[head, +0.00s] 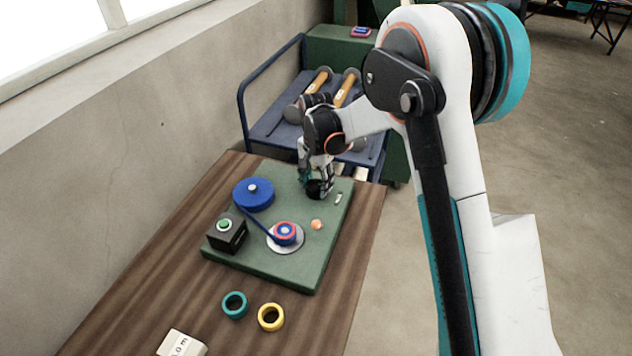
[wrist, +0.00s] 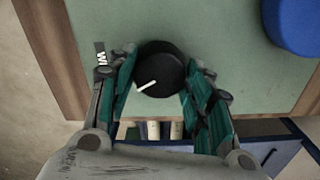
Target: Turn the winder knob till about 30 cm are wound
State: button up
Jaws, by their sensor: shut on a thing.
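The black winder knob (wrist: 160,68) with a white pointer line stands on the green board (head: 265,274). My gripper (wrist: 159,84) reaches down over it with one finger on each side and is shut on it. In the head view my gripper (head: 317,186) is at the board's far right part, and its fingers partly hide the knob. A large blue spool (head: 254,195) sits at the board's left. A blue band runs from it to a smaller red and blue reel (head: 285,233) on a pale disc. How much is wound cannot be read.
A black box with a green button (head: 224,225) and a small orange dome (head: 316,224) are on the board. A teal ring (head: 235,305), a yellow ring (head: 271,317) and a white labelled block (head: 181,344) lie on the wooden table. A blue cart (head: 268,125) with hammers stands behind.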

aim_at(316, 184)
dwell(0.4)
jog(key=o, duration=1)
jog(key=shift+o, duration=0.2)
notch_tip(316, 184, up, 12)
